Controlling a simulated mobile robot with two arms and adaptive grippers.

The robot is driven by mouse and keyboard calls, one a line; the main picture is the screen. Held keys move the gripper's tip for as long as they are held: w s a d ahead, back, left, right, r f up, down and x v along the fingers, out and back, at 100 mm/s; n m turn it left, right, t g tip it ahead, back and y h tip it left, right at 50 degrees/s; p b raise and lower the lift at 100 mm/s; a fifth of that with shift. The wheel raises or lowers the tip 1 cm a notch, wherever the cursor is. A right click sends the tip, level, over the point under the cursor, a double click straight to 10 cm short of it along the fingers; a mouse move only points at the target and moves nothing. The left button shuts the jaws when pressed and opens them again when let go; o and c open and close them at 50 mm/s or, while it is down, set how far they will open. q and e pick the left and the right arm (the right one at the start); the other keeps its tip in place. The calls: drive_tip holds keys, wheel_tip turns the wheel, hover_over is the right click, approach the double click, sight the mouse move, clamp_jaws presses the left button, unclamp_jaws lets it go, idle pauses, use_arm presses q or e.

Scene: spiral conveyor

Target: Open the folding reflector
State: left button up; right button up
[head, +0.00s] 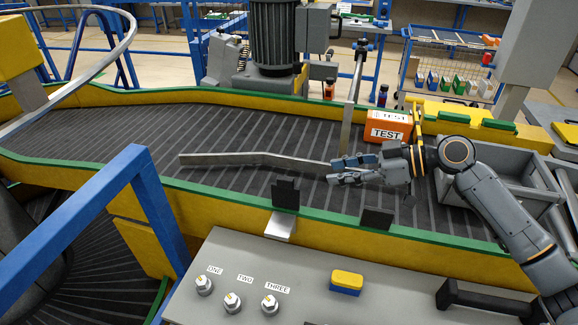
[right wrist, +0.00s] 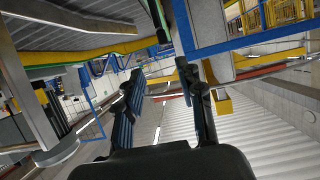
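I cannot tell for sure which part is the folding reflector. A dark upright plate (head: 286,193) stands on a metal bracket at the conveyor's near rail, and a second dark plate (head: 376,219) sits to its right. A long bent grey bar (head: 240,159) lies across the belt, its right end near my right gripper's fingertips. My right gripper (head: 338,170) comes in from the right over the belt, fingers pointing left. In the right wrist view its two fingers (right wrist: 163,105) stand apart with nothing held between them. My left gripper is not in view.
An orange TEST box (head: 388,126) sits on the belt behind my right gripper. A grey control panel (head: 330,255) with three knobs and a yellow-blue block (head: 346,282) is in front. A blue frame (head: 90,220) stands at the left. The belt's left part is clear.

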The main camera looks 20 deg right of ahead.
sight(289, 179)
drive_tip(key=p+x, duration=0.1)
drive_tip(key=x, duration=0.3)
drive_tip(key=p+x, duration=0.2)
drive_tip(key=x, duration=0.2)
drive_tip(key=p+x, duration=0.1)
drive_tip(key=x, duration=0.3)
drive_tip(key=shift+s+a+r+p, duration=0.1)
drive_tip(key=shift+a+p, duration=0.2)
drive_tip(key=shift+a, duration=0.2)
drive_tip(key=shift+a+f, duration=0.25)
drive_tip(key=shift+a, duration=0.05)
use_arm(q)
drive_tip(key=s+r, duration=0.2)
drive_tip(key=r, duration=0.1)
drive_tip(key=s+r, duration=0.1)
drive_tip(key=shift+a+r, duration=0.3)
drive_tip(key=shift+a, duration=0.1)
use_arm(e)
clamp_jaws()
